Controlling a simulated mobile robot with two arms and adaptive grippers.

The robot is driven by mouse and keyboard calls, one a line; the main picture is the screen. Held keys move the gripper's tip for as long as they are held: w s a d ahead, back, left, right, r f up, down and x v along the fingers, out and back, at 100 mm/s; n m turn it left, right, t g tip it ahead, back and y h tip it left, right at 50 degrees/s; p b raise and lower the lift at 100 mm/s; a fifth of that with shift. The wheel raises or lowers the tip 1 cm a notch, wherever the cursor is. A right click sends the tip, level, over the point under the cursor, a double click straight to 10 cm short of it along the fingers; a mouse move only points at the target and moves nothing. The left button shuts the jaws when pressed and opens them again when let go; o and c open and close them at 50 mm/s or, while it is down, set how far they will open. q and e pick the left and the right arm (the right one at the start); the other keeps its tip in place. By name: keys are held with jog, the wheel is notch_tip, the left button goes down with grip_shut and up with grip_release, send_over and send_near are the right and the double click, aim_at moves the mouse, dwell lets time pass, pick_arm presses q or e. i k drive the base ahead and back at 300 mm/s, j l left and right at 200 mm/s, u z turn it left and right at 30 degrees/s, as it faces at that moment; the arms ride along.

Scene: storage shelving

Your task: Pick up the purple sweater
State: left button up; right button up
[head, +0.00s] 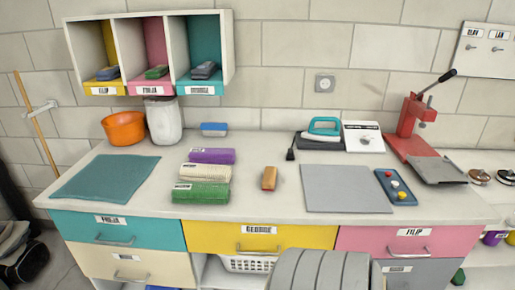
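A rolled purple cloth (211,156), which looks like the purple sweater, lies on the white counter (265,207) left of the middle in the head view. It has a small white label near its left end. A cream roll (204,173) lies just in front of it, and a green roll (201,194) in front of that. The three rolls lie close together; I cannot tell if they touch. Neither of my grippers is in view.
A teal mat (105,179), orange bowl (124,128) and white jar (164,122) are to the left. A brown block (269,178), grey mat (346,189), teal iron (325,126) and red press (409,124) are to the right. Wall cubbies (150,51) hang above.

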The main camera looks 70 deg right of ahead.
aim_at(214, 156)
jog(key=z, duration=1.8)
